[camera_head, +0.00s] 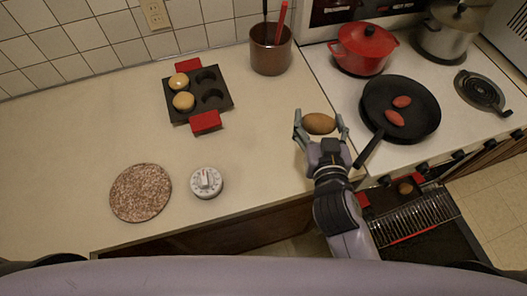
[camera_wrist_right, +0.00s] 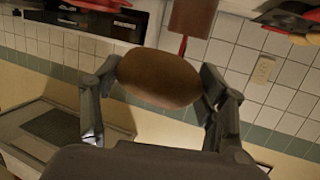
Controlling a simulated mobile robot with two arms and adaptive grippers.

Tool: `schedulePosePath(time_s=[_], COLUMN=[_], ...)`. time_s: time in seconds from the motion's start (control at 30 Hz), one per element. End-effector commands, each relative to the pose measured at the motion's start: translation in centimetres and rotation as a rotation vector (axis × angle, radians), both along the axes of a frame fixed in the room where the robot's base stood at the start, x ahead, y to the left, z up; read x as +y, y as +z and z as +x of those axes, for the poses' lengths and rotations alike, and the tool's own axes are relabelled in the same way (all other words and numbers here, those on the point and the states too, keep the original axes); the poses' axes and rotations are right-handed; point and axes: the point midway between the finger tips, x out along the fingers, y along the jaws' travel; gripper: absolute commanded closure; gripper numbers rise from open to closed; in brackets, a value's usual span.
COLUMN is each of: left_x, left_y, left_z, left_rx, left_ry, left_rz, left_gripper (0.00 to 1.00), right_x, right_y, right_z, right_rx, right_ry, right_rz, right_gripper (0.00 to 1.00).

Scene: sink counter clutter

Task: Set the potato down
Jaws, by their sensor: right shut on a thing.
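A brown potato (camera_head: 319,123) is between the fingers of my right gripper (camera_head: 320,128) in the head view. The gripper is shut on it, near the counter's right end beside the stove. The potato also shows in the right wrist view (camera_wrist_right: 159,78), with a finger touching each end. Whether it touches the counter (camera_head: 255,140) cannot be told for sure. My left gripper does not show.
A muffin tin (camera_head: 212,97) with red handles, a utensil crock (camera_head: 271,55), a round trivet (camera_head: 141,192) and a white timer (camera_head: 206,182) stand on the counter. A frying pan (camera_head: 425,105) holding two reddish items and a red pot (camera_head: 363,48) are on the stove. The counter's middle is clear.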

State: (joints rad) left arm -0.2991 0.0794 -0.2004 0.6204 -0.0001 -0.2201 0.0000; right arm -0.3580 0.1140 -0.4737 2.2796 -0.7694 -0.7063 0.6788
Motion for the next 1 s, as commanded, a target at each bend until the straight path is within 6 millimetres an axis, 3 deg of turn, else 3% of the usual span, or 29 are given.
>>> schedulePosePath(time_s=[0.03, 0.1, 0.3, 0.4, 0.8, 0.87, 1.0], left_x=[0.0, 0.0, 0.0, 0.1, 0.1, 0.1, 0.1], left_y=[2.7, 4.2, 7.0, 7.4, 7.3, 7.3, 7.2], left_z=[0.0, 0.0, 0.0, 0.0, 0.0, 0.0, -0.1], left_rx=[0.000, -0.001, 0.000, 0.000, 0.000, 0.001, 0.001], left_ry=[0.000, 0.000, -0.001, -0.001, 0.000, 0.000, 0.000], left_rz=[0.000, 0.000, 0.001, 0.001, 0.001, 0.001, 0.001], left_gripper=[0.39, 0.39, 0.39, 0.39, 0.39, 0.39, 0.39], right_x=[2.0, 4.5, 10.0, 11.4, 12.0, 11.9, 12.0], right_y=[1.9, 2.7, 4.8, 5.2, 5.0, 4.5, 1.6], right_z=[-0.3, -0.7, -1.6, -1.9, -2.0, -1.9, -2.0], right_rx=[0.006, 0.004, -0.009, -0.016, -0.019, -0.018, -0.013], right_ry=[0.011, 0.031, 0.082, 0.096, 0.104, 0.102, 0.105], right_rz=[0.007, 0.006, 0.000, -0.003, -0.005, -0.007, -0.010], right_gripper=[0.66, 0.66, 0.66, 0.66, 0.66, 0.66, 0.66])
